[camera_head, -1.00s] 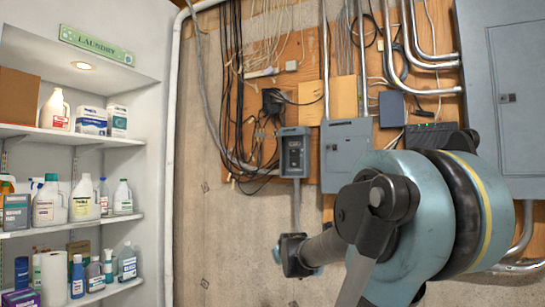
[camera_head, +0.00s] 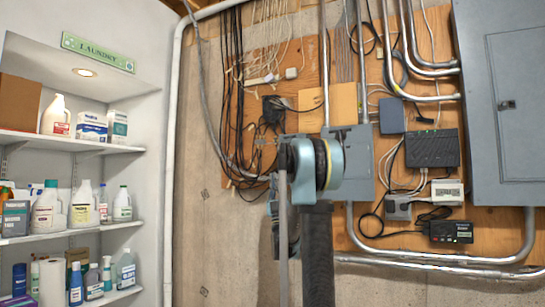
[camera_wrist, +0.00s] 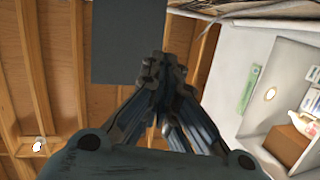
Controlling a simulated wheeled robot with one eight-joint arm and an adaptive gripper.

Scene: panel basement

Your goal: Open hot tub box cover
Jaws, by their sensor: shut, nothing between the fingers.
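In the head view my wrist and arm stand in front of the small grey box on the wall and hide it. In the wrist view my gripper (camera_wrist: 162,68) points upward with its fingers together and nothing between them. A flat dark grey panel (camera_wrist: 128,40) shows just beyond the fingertips, at upper left. I cannot tell whether it is the hot tub box or its cover. The fingertips appear at its lower right edge; touching or apart is unclear. The cover's position is hidden in the head view.
A wider grey box (camera_head: 358,155) is partly hidden by my wrist. A large grey electrical panel (camera_head: 505,115) hangs at right, with a black router (camera_head: 431,148) and metal conduits (camera_head: 440,262) nearby. Shelves of bottles (camera_head: 75,228) stand at left.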

